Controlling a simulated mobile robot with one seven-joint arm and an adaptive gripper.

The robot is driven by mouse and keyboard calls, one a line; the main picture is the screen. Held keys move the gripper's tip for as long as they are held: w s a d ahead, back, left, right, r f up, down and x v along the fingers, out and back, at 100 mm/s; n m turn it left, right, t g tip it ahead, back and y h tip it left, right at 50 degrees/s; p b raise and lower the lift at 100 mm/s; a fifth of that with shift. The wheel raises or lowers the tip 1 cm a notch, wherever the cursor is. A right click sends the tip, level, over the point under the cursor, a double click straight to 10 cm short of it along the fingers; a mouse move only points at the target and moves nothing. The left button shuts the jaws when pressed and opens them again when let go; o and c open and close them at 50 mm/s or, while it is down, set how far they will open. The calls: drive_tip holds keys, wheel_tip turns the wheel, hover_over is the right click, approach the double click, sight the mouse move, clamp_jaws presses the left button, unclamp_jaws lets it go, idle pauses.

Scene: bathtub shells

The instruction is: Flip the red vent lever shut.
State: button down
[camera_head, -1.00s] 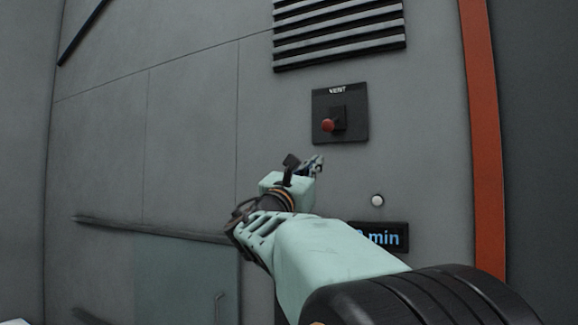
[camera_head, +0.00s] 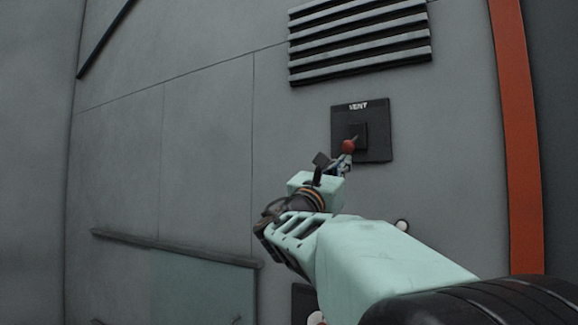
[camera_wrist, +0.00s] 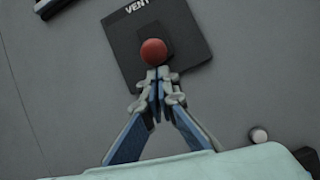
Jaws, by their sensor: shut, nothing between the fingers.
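The red vent lever's round knob (camera_head: 347,146) stands out from a black square plate (camera_head: 377,131) marked VENT on the grey wall. In the wrist view the red knob (camera_wrist: 153,52) sits just beyond my fingertips. My gripper (camera_head: 343,163) is shut and empty, its tips right below the knob in the head view. In the wrist view my gripper (camera_wrist: 157,84) has its fingers together, pointing at the knob. I cannot tell whether the tips touch it. The lever's stem is mostly hidden behind the knob.
A slatted grille (camera_head: 360,42) is above the plate. A white round button (camera_head: 402,226) is below it, partly behind my arm. A rail (camera_head: 175,248) tops a glass panel at lower left. An orange strip (camera_head: 517,140) runs down the right. The wall around the plate is flat.

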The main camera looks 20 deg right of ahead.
drive_tip(key=shift+s+r, duration=0.1)
drive_tip(key=shift+r, duration=0.05)
drive_tip(key=shift+s+a+r, duration=0.1)
drive_tip(key=shift+a+r, duration=0.05)
drive_tip(key=shift+r, duration=0.15)
drive_tip(key=shift+s+a+r+t, duration=0.25)
drive_tip(key=shift+a+r+t, duration=0.05)
drive_tip(key=shift+r, duration=0.3)
wheel_tip(320, 180, up, 9)
drive_tip(key=s+a+p, duration=0.1)
drive_tip(key=p, duration=0.2)
idle(0.4)
idle(0.4)
drive_tip(key=shift+f, duration=0.15)
